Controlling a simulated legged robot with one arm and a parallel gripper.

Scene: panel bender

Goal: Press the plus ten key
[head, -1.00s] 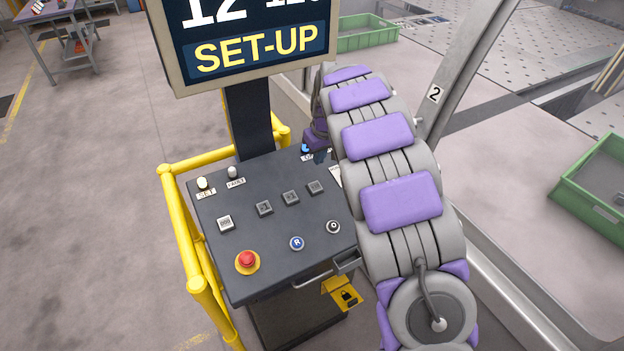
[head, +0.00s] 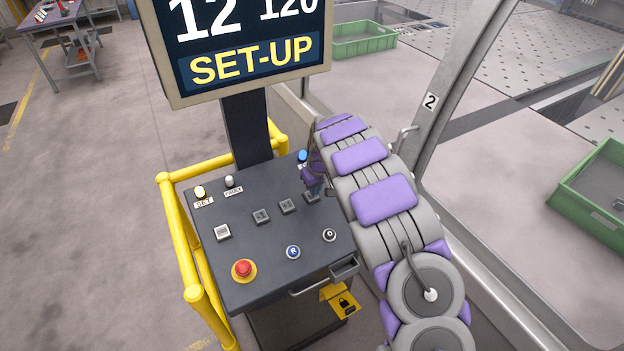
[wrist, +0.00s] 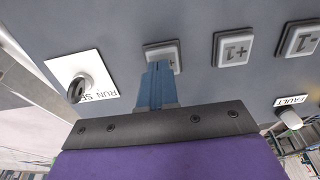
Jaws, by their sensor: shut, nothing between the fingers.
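The dark console carries a row of square keys. In the wrist view, the key marked +1 (wrist: 237,47) and the key marked -1 (wrist: 306,38) show upside down. The grey key beyond +1, at the row's end, is the likely plus ten key (wrist: 160,49); its legend is mostly hidden by my fingers. My gripper (wrist: 157,68) is shut and empty, its blue fingertips overlapping this key's near edge. In the head view, my gripper (head: 315,187) points down at the same key (head: 312,197). I cannot tell whether the tips touch it.
A RUN/SET selector (wrist: 82,88) sits beside the fingers. A red emergency button (head: 244,269), a blue R button (head: 293,252) and a lighter key (head: 222,232) are elsewhere on the console (head: 265,240). The screen (head: 245,50) reads SET-UP. Yellow rails (head: 180,240) border the left.

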